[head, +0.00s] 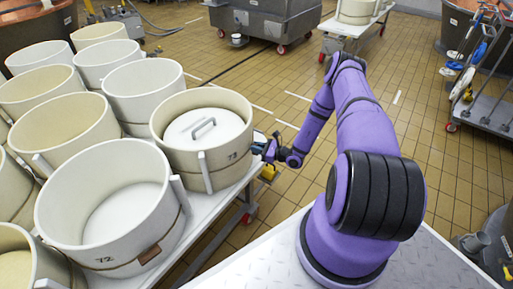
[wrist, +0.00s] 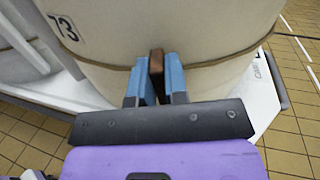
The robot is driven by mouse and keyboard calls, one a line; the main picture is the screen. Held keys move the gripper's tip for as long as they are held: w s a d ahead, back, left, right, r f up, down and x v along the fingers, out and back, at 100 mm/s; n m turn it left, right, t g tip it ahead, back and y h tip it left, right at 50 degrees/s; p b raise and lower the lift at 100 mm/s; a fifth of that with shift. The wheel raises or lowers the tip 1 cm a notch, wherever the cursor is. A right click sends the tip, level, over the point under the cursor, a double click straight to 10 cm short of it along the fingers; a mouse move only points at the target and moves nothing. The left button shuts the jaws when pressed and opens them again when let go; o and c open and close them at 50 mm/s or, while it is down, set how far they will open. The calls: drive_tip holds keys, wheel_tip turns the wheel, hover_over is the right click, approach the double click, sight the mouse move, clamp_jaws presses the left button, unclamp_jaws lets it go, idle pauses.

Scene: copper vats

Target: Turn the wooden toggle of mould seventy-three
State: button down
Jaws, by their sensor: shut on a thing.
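Mould seventy-three (head: 172,128) is a cream round tub with a white handled lid (head: 205,126) inside it. It stands on a white table's right edge, and its number shows in the wrist view (wrist: 100,60). A thin cord (wrist: 215,63) runs round its wall. The small brown wooden toggle (wrist: 156,60) sits on this cord, upright in the wrist picture. My gripper (wrist: 155,80) is shut on the toggle, one blue finger on each side, close to the wall. In the head view my gripper (head: 259,143) is at the mould's right side; the toggle is hidden there.
Mould seventy-two (head: 110,215) stands in front on the same white table (head: 222,205), with several more moulds to the left. A grey vat on wheels (head: 262,20) and a trolley (head: 352,32) stand behind.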

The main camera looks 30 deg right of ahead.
drive_tip(key=n, duration=0.4)
drive_tip(key=shift+s+a+f, duration=0.15)
drive_tip(key=shift+s+a, duration=0.1)
drive_tip(key=n, duration=0.3)
drive_tip(key=shift+s+a+f+n, duration=0.1)
drive_tip(key=shift+a+f+n, duration=0.1)
drive_tip(key=shift+n, duration=0.2)
drive_tip(key=n, duration=0.4)
drive_tip(key=shift+s+a+f, duration=0.15)
drive_tip(key=shift+f, duration=0.15)
drive_tip(key=n, duration=0.4)
drive_tip(key=shift+f+n, duration=0.3)
drive_tip(key=c, duration=1.1)
unclamp_jaws()
drive_tip(key=shift+c, duration=0.2)
drive_tip(key=v, duration=1)
drive_tip(key=shift+s, duration=0.35)
